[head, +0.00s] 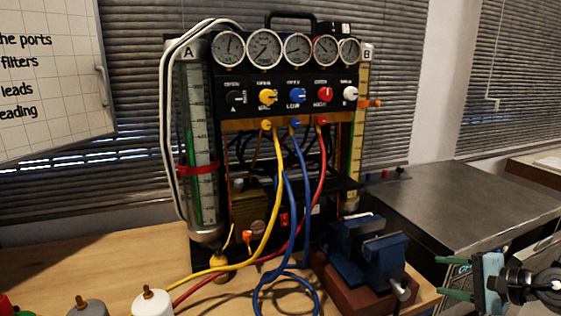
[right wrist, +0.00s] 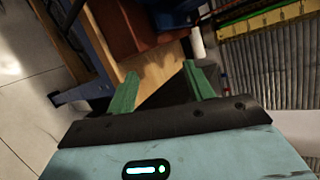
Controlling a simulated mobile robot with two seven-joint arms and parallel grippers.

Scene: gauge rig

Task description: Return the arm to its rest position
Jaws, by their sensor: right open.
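My right gripper (head: 456,277) is at the lower right of the head view, with its green fingers apart and nothing between them. It is right of the blue vise (head: 370,248), beside the bench edge. In the right wrist view the two green fingers (right wrist: 157,92) are spread and empty, with the wooden bench corner beyond them. The gauge rig (head: 283,120) stands upright on the bench, with several dials, coloured knobs and yellow, blue and red hoses. The gripper is apart from the rig. My left gripper is not in view.
The wooden bench (head: 120,262) carries the rig and the vise. White and grey capped containers (head: 152,302) stand at the front left. A dark metal-topped table (head: 450,200) is behind the gripper. Window blinds (head: 400,70) are at the back. Open floor (right wrist: 30,90) shows in the right wrist view.

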